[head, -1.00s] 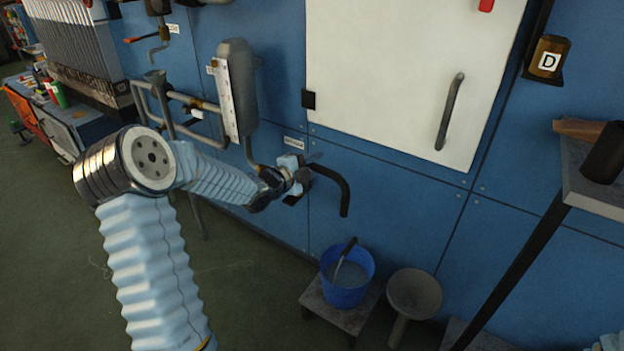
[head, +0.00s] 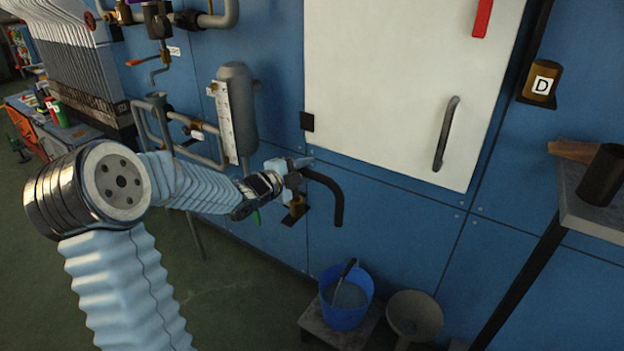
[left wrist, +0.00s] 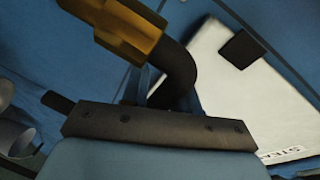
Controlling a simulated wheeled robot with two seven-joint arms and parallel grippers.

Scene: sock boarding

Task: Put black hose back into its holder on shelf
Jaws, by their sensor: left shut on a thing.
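The black hose (head: 331,195) is a curved dark tube by the blue wall in the head view, its free end bent downward. My left gripper (head: 292,174) is shut on its upper left end. In the left wrist view the hose (left wrist: 178,72) curves from behind my gripper's dark bar up to a brass fitting (left wrist: 128,30). A brass piece on a dark bracket (head: 295,212) shows just below the gripper in the head view. Whether it is joined to the hose or fixed to the wall, I cannot tell. My right gripper is out of view.
A white cabinet door (head: 400,90) is right of the gripper. A blue bucket (head: 346,312) and a grey funnel (head: 413,314) stand below. A shelf (head: 592,212) bears a dark cup (head: 602,176). A brass holder marked D (head: 541,84) is on the wall. A grey tank (head: 236,110) stands close left.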

